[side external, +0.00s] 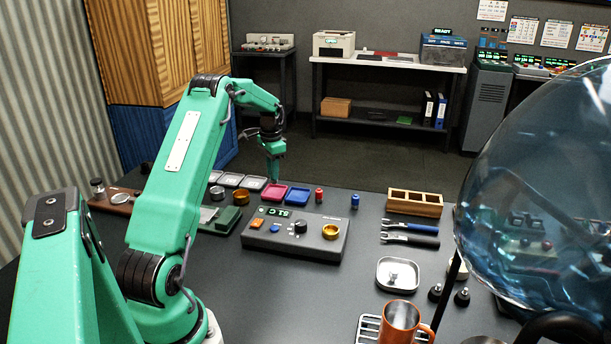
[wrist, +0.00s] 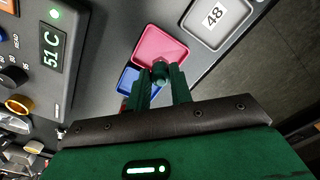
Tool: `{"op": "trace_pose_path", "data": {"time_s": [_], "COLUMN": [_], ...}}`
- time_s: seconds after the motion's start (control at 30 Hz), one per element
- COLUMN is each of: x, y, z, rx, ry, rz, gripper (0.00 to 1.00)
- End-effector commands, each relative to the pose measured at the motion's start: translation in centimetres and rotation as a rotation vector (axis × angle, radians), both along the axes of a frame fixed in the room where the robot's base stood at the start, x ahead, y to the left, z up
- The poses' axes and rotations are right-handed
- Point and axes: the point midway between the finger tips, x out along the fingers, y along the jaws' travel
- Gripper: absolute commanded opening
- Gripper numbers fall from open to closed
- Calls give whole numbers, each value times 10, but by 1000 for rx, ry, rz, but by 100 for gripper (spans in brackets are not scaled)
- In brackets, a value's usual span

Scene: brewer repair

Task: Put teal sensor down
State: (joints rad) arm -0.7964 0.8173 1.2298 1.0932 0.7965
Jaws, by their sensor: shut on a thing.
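My gripper (side external: 274,170) reaches down over the far side of the dark table. In the wrist view its two green fingers (wrist: 161,82) are closed on a small, dark teal part, the teal sensor (wrist: 160,69). The sensor appears in front of the crimson tray (wrist: 162,47); I cannot tell whether it touches the tray. In the side view the crimson tray (side external: 274,193) lies just under the fingertips, and the sensor is too small to make out there.
A blue tray (side external: 297,195) lies right of the crimson one, and grey trays (side external: 232,180) lie left. A grey control box (side external: 295,233) with a display and knobs stands nearer. A wooden box (side external: 415,202) and a large glass globe (side external: 540,180) are to the right.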

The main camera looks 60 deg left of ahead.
Motion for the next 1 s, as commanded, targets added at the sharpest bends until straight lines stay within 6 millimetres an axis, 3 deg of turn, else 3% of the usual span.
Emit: {"op": "trace_pose_path", "data": {"time_s": [0.33, 0.83, 0.87, 0.97, 1.0], "x": [0, 0, 0, 0, 0], "y": [-1, -1, -1, -1, -1], "z": [-34, -42, -42, -42, -42], "rx": [-2, -1, -1, -1, -1], "ry": [1, 1, 1, 1, 1], "rz": [0, 0, 0, 0, 0], "gripper": [0, 0, 23, 43, 43]}}
